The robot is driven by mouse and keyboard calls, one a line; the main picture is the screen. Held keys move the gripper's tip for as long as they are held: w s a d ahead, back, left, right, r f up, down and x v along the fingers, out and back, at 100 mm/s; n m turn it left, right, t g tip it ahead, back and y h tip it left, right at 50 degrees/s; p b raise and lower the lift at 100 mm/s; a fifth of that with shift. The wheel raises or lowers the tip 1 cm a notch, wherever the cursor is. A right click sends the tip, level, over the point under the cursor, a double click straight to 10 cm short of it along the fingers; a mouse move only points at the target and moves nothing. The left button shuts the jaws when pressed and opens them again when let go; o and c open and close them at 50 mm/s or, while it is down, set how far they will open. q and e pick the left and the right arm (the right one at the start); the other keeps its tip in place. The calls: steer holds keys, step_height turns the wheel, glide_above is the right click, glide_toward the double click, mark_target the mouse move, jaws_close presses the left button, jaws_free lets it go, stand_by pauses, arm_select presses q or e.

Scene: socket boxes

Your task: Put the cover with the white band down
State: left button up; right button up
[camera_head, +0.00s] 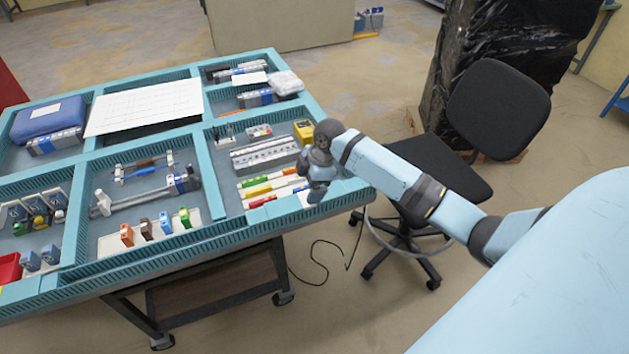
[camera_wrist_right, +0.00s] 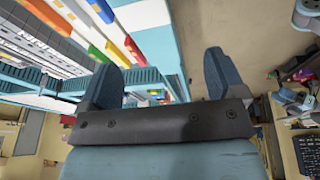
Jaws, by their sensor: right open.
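I cannot single out a cover with a white band. Several small coloured blocks, among them an orange one (camera_head: 126,235) and a green one (camera_head: 185,217), stand in a row on a pale strip in the front middle compartment. My right gripper (camera_head: 317,192) is at the right front corner of the blue table, beside coloured strips (camera_head: 262,188). In the right wrist view its two fingers (camera_wrist_right: 160,85) are wide apart, with nothing held between them; the table edge and floor show beyond. My left gripper is not in view.
The blue table (camera_head: 170,241) is divided into compartments by raised walls. A yellow device (camera_head: 303,131) and grey socket strips (camera_head: 265,154) lie near my right gripper. A white sheet (camera_head: 145,106) lies at the back. A black chair (camera_head: 440,165) stands right of the table, near my right arm.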

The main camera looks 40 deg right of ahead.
mark_target(302, 209)
steer(key=s+a+f+m+t+y, duration=0.1)
steer(key=s+a+f+m+t, duration=0.3)
steer(key=s+a+f, duration=0.5)
steer(key=s+a+m+t, duration=0.2)
steer(key=s+a+m, duration=0.1)
steer(key=s, duration=0.5)
steer(key=s+a+f+m+t, duration=0.1)
steer(key=s+a+m+t, duration=0.2)
steer(key=s, duration=0.4)
steer(key=shift+s+a+m+h, duration=0.35)
steer(key=shift+a+m, duration=0.25)
steer(key=shift+a, duration=0.25)
steer(key=shift+f, duration=0.15)
